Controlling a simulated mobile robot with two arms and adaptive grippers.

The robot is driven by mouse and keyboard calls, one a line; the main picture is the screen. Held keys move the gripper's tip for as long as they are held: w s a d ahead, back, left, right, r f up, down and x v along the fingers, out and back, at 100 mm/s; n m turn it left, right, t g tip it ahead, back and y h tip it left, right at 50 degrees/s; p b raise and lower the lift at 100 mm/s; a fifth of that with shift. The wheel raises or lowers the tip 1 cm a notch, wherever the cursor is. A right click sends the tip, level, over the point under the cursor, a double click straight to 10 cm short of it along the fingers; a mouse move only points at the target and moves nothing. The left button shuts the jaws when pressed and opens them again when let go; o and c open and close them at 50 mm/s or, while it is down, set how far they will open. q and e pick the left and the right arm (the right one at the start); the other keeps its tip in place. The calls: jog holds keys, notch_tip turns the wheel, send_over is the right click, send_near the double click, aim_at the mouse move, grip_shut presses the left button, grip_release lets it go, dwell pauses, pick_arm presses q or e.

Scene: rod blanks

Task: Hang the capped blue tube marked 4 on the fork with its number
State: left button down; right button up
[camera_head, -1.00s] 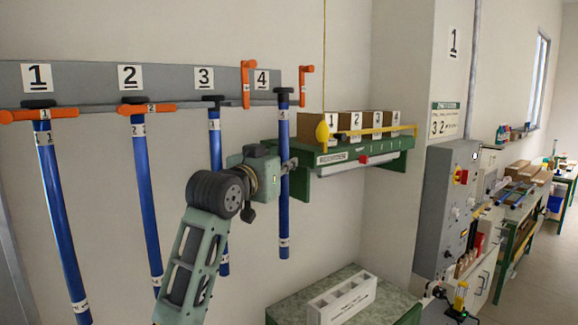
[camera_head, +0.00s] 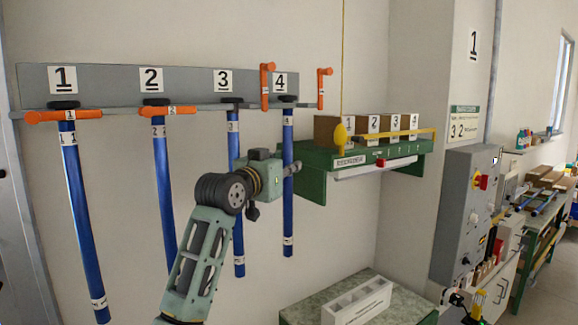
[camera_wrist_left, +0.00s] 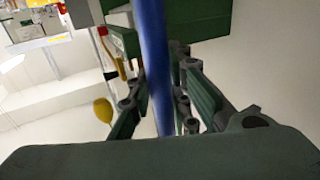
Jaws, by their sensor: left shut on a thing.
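The blue tube marked 4 (camera_head: 288,215) hangs upright in my left gripper (camera_head: 291,169), its dark cap (camera_head: 287,98) just below the number 4 sign (camera_head: 280,82). The cap is level with the grey fork rail; I cannot tell whether it rests on the fork. The fork's orange latch (camera_head: 322,88) stands upright, right of the cap. In the left wrist view, my left gripper (camera_wrist_left: 160,105) has its fingers on both sides of the blue tube (camera_wrist_left: 155,60). My right gripper is out of view.
Tubes 1 (camera_head: 83,220), 2 (camera_head: 163,190) and 3 (camera_head: 238,245) hang to the left. Orange latches at 1 and 2 lie flat; another (camera_head: 266,85) stands upright beside the cap. A green shelf (camera_head: 312,175) with numbered boxes is close on the right.

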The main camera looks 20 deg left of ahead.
pick_arm(q)
jog(key=shift+f, duration=0.1)
jog(key=c, duration=1.5)
grip_release()
jog(key=shift+c, duration=0.2)
